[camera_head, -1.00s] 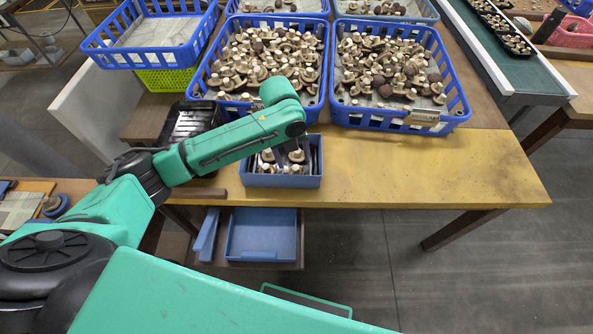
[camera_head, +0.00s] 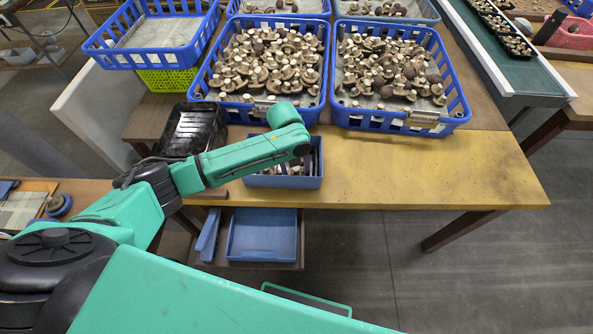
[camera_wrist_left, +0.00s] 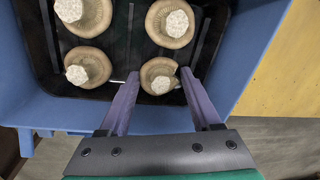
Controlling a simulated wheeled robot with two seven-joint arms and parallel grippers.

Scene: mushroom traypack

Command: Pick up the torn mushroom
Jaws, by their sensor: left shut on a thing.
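A black tray (camera_wrist_left: 110,45) sits inside a blue box (camera_wrist_left: 250,40), holding several upturned mushrooms with pale stems. My left gripper (camera_wrist_left: 159,75) reaches into the tray. Its two purple fingers are closed around the near right mushroom (camera_wrist_left: 158,84), one on each side. That mushroom's cap looks uneven at its right rim, which may be the tear. In the head view the blue box (camera_head: 282,182) stands at the table's front edge, and my left forearm and wrist hide most of its contents. My right gripper does not show.
Two blue crates full of mushrooms (camera_head: 322,100) (camera_head: 464,108) stand behind the box. A black tray (camera_head: 178,143) lies to its left. The yellow tabletop (camera_head: 420,170) to its right is clear. A blue bin (camera_head: 262,256) is below the table.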

